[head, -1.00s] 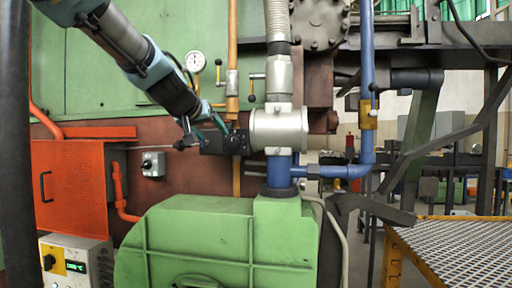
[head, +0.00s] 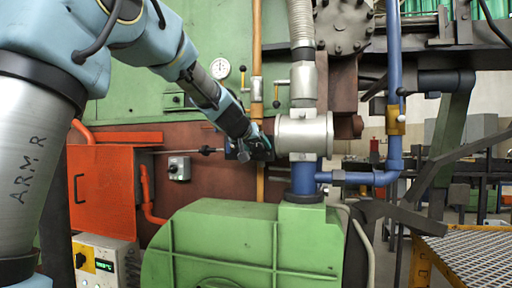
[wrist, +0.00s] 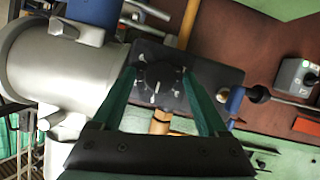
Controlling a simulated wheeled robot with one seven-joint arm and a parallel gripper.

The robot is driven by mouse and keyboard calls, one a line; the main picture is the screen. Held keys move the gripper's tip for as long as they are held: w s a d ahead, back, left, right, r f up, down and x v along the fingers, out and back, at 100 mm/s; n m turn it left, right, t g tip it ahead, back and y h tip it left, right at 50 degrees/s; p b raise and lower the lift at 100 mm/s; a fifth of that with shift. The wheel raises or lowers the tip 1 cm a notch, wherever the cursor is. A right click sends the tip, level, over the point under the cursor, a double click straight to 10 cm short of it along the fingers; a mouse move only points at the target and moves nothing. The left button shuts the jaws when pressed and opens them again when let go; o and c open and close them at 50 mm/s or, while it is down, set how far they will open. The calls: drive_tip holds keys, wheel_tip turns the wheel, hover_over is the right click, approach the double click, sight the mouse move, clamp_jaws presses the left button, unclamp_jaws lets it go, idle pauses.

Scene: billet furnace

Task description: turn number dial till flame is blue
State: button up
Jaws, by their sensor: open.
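The dial (wrist: 160,84) is a round black knob with pale marks on a black box (wrist: 218,78) beside the silver pipe body. In the wrist view my gripper (wrist: 160,72) is open, with one green finger on each side of the dial. I cannot tell whether the fingers touch it. In the head view my gripper (head: 250,146) is at the black box (head: 264,150) and hides the dial's face. No number is readable on the dial. No flame shows in either view.
The silver pipe body (head: 304,133) stands close to the right of my gripper in the head view. A rod with a black knob (head: 206,150) and a grey switch box (head: 179,168) are to the left. A green housing (head: 230,240) lies below, and a control box (head: 104,258) at lower left.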

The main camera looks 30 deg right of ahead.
clamp_jaws()
idle(0.6)
